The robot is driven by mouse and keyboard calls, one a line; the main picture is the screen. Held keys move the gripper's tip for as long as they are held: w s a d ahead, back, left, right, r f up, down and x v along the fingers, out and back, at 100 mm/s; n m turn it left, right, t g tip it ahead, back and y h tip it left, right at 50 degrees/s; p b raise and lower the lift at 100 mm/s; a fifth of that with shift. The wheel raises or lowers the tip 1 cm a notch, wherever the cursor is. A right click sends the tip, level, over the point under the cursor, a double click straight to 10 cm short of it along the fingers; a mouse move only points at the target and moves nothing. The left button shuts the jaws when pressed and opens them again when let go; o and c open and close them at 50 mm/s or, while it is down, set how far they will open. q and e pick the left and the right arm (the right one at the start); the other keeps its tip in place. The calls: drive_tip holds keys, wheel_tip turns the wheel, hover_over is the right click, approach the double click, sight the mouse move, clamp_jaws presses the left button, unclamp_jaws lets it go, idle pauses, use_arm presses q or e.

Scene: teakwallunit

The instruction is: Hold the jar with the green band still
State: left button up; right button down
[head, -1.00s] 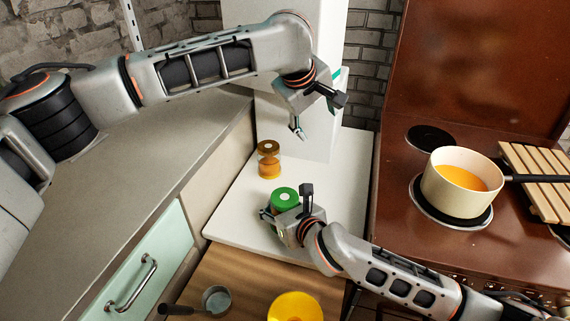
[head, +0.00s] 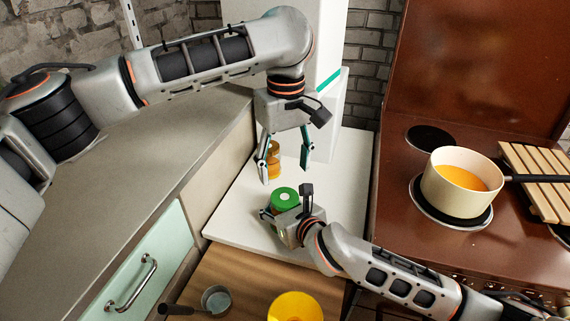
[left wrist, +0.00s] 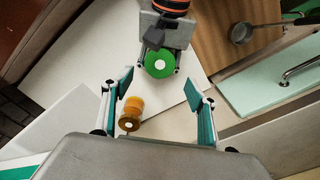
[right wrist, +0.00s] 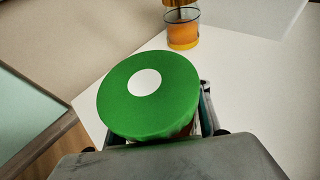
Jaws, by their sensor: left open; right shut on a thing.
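The jar with the green band (head: 285,196) stands on the white worktop, its green lid with a white dot on top. It also shows in the left wrist view (left wrist: 160,64) and fills the middle of the right wrist view (right wrist: 148,100). My right gripper (head: 275,214) is shut on this jar from the front; its fingers are mostly hidden. My left gripper (head: 287,174) is open and empty, pointing down above and behind the green-lidded jar, apart from it. A second jar with orange contents and a brown lid (head: 273,158) stands behind, partly hidden by a left finger.
A cream pot (head: 459,181) with orange liquid stands on the brown stove at right, beside a slatted wooden rack (head: 540,180). A small saucepan (head: 215,299) and a yellow bowl (head: 295,306) are on the lower wooden surface. The white worktop (head: 340,190) is clear right of the jars.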

sight(285, 196)
use_arm(q)
drive_tip(key=shift+f, duration=4)
drive_tip(key=c, duration=1.2)
drive_tip(key=shift+o, duration=0.2)
drive_tip(key=m, duration=0.3)
drive_tip(key=o, duration=1.2)
drive_tip(key=shift+a, duration=0.1)
